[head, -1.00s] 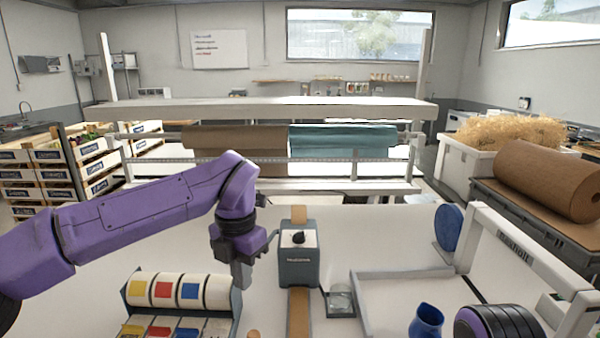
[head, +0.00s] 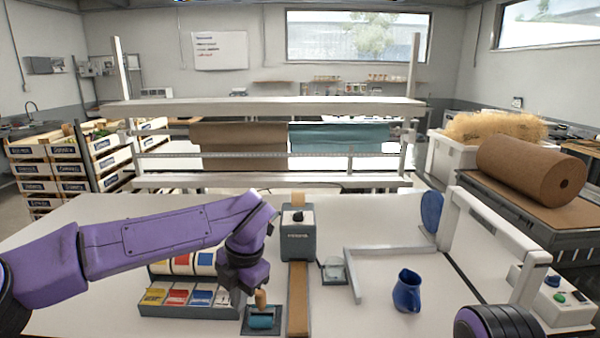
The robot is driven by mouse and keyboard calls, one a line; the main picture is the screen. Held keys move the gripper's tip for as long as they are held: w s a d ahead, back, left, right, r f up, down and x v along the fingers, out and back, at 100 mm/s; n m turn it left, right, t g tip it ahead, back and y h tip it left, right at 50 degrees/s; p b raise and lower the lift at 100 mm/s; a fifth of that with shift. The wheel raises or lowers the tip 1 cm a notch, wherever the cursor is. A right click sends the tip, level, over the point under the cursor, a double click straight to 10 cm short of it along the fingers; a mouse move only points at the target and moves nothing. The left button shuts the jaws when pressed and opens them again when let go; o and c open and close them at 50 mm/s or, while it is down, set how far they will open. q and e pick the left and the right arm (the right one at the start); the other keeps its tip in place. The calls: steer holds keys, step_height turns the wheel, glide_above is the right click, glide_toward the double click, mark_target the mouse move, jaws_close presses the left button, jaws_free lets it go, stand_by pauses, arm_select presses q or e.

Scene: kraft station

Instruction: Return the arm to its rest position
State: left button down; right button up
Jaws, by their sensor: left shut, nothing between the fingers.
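My left arm, purple, comes in from the left in the head view and bends down at the wrist. Its dark left gripper (head: 242,284) points down over the right end of the label rack, shut and empty. The label rack (head: 180,310) is partly hidden behind my forearm. Of my right arm only a purple and black part shows at the lower right; its gripper is out of view.
A grey dispenser (head: 299,240) with a brown tape strip (head: 298,310) stands right of the gripper. A glass dish (head: 334,270), a blue jug (head: 407,292) and a white frame (head: 490,235) are farther right.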

arm_select(q)
steer(key=s+a+f+m+t+y, duration=0.2)
steer(key=s+a+f+m, duration=0.15)
steer(key=f, duration=0.55)
steer(key=s+a+f+m+t+y, duration=0.15)
steer(key=f+m, duration=0.25)
steer(key=f, duration=0.5)
steer(key=s+a+f+m+t+y, duration=0.1)
steer(key=s+a+f+m+t, duration=0.2)
steer(key=f, duration=0.6)
steer(key=s+a+f+m+g+h+b, duration=0.1)
steer(key=s+a+f+m, duration=0.25)
steer(key=s, duration=0.45)
steer(key=s+a+f+m+g+h, duration=0.1)
steer(key=s+a+f+m+g, duration=0.15)
steer(key=s+m, duration=0.4)
steer(key=s+a+f+m+g+h+b, duration=0.15)
steer(key=s+a+f, duration=0.25)
steer(key=s, duration=0.6)
step_height(320, 180, down, 8)
steer(key=t+b, duration=0.1)
steer(key=b, duration=0.6)
steer(key=shift+w+f, duration=0.2)
steer(key=shift+w, duration=0.1)
steer(key=shift+a, duration=0.1)
